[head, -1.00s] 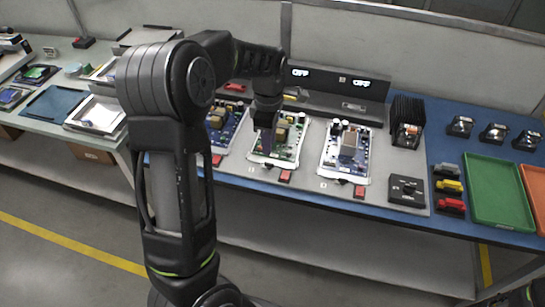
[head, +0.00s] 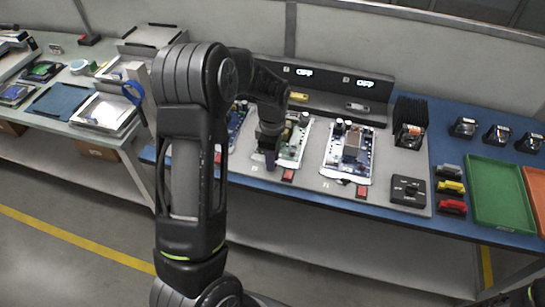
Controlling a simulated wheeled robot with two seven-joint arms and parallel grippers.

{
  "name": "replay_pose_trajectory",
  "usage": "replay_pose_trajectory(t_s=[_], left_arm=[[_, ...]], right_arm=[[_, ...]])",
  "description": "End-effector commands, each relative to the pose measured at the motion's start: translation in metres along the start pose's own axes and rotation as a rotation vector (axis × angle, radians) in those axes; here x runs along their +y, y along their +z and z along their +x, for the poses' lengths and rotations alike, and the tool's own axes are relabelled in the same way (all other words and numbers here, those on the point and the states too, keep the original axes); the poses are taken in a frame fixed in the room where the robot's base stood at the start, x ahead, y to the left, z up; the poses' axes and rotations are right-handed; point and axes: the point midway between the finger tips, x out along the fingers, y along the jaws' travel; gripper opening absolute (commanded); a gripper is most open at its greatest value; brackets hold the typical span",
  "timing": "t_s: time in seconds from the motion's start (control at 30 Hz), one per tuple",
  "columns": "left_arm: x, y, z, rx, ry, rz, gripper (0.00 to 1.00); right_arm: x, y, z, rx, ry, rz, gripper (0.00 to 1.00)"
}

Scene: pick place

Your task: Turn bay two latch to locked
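Small red latches sit at the front edge of the board bays. One (head: 288,175) is at the front right of the middle green circuit board (head: 292,146), and another (head: 362,191) is in front of the right-hand blue board (head: 348,150). The bay numbers are too small to read surely, and I cannot tell each latch's setting. My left gripper (head: 270,160) points down at the front left of the green board, just left of the middle latch and apart from it. Its fingers are too dark and small to tell open from shut. My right gripper is out of view.
A grey console (head: 330,92) behind the boards has two displays reading OFF. A black finned block (head: 410,112), a dark control box (head: 407,191), coloured clips and a green tray (head: 500,192) stand to the right. My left arm hides part of the left bay.

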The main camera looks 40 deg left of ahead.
Motion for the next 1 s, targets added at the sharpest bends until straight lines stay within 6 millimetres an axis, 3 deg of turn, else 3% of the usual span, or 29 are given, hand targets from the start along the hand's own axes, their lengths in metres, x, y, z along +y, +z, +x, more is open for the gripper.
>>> replay_pose_trajectory(t_s=[0.17,0.53,1.0], left_arm=[[0.0001,0.0,-0.0001,0.0,0.0,0.0,0.29],[0.0002,0.0,-0.0004,0.0,0.001,0.0,0.0],[0.0003,-0.0001,-0.0006,0.0,0.001,0.001,0.0]], right_arm=[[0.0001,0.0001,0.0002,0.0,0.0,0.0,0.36],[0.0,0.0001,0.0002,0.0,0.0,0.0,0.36],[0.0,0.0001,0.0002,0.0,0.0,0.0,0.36]])
